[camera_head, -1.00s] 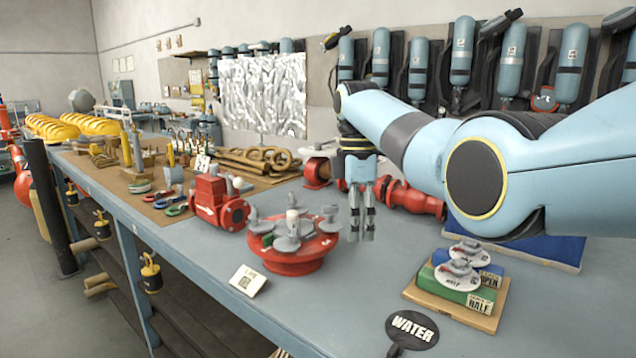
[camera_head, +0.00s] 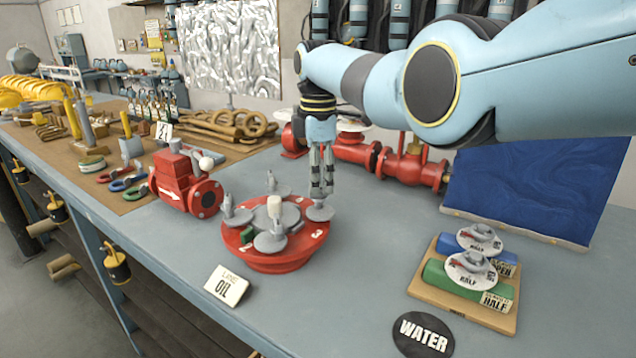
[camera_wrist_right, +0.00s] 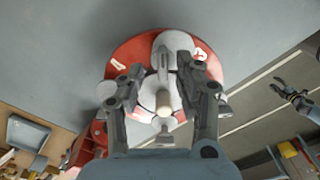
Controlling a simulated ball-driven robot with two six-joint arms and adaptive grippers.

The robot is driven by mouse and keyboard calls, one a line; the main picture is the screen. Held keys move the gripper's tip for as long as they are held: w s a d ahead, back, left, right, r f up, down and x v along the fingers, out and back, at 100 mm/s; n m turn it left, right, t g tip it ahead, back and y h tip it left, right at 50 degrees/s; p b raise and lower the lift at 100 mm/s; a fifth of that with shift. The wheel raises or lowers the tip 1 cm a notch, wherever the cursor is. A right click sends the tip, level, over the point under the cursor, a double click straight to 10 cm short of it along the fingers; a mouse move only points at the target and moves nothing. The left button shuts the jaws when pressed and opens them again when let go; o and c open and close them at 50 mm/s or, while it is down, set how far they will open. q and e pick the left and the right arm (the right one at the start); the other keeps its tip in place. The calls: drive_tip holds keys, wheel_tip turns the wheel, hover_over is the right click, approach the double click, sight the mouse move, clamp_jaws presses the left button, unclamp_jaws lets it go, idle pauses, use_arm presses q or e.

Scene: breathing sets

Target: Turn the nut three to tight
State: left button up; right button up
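A red round flange (camera_head: 262,262) stands on the bench, with several grey winged nuts on discs around a pale central post (camera_head: 274,207). White numbers are painted on its rim. The nut beside the painted 3 (camera_head: 320,211) is at the flange's right side, and its top is partly hidden by my right gripper (camera_head: 322,192). The gripper points straight down just over this nut. In the right wrist view its fingers (camera_wrist_right: 160,80) are apart, with the nut's upright wing (camera_wrist_right: 163,58) between them; I cannot tell whether they touch it.
A red valve body (camera_head: 182,183) stands left of the flange, and red piping (camera_head: 405,168) lies behind. An OIL card (camera_head: 227,286) and a WATER disc (camera_head: 423,335) are in front. A wooden board (camera_head: 462,308) with blue and green blocks is at right.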

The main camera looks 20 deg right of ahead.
drive_tip(key=shift+s+f, duration=0.2)
drive_tip(key=shift+f, duration=0.45)
drive_tip(key=shift+w+f, duration=0.1)
drive_tip(key=shift+f, duration=0.05)
drive_tip(key=shift+c, duration=1.7)
clamp_jaws()
use_arm(q)
drive_tip(key=shift+w+f, duration=0.1)
drive_tip(key=shift+w, duration=0.3)
drive_tip(key=shift+w, duration=0.15)
